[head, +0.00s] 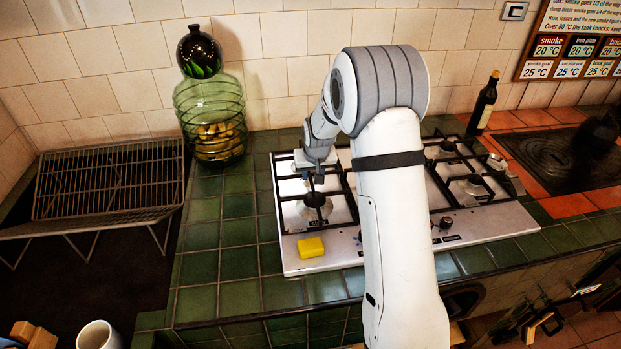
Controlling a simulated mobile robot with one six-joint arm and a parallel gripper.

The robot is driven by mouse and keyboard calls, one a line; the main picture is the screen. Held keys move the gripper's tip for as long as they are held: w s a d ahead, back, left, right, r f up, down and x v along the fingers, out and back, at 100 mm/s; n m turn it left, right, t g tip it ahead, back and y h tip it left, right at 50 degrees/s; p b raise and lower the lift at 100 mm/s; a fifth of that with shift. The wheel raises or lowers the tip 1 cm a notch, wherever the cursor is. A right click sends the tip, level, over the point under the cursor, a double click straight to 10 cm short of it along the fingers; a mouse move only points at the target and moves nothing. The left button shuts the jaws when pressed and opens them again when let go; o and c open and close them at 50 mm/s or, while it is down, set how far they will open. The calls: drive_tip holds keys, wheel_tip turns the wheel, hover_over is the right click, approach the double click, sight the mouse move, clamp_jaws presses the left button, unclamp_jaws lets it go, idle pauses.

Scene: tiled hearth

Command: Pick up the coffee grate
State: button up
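My gripper (316,179) points down over the left side of the white gas stove (385,252), just above and behind the front left burner (317,200). Its fingers are small and dark here, and I cannot tell whether they are open or shut, or touching anything. Black pan supports cross the stove top. I cannot pick out a separate small coffee grate with certainty; dark metal shows at the burner under my gripper. My arm hides the middle of the stove.
A yellow sponge (311,247) lies on the stove's front left corner. A large green glass jar (211,116) stands behind left. A wire rack (108,184) is at the left, a white mug (97,335) at the lower left, a dark bottle (483,104) behind right. Green tiles between rack and stove are clear.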

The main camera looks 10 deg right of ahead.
sight(311, 179)
drive_tip(key=shift+p+x, duration=0.9)
drive_tip(key=shift+x, duration=2.15)
drive_tip(key=shift+a, duration=0.1)
drive_tip(key=shift+c, duration=0.2)
drive_tip(key=shift+r, duration=0.1)
clamp_jaws()
drive_tip(key=shift+w+r, duration=0.15)
drive_tip(key=shift+w, duration=0.05)
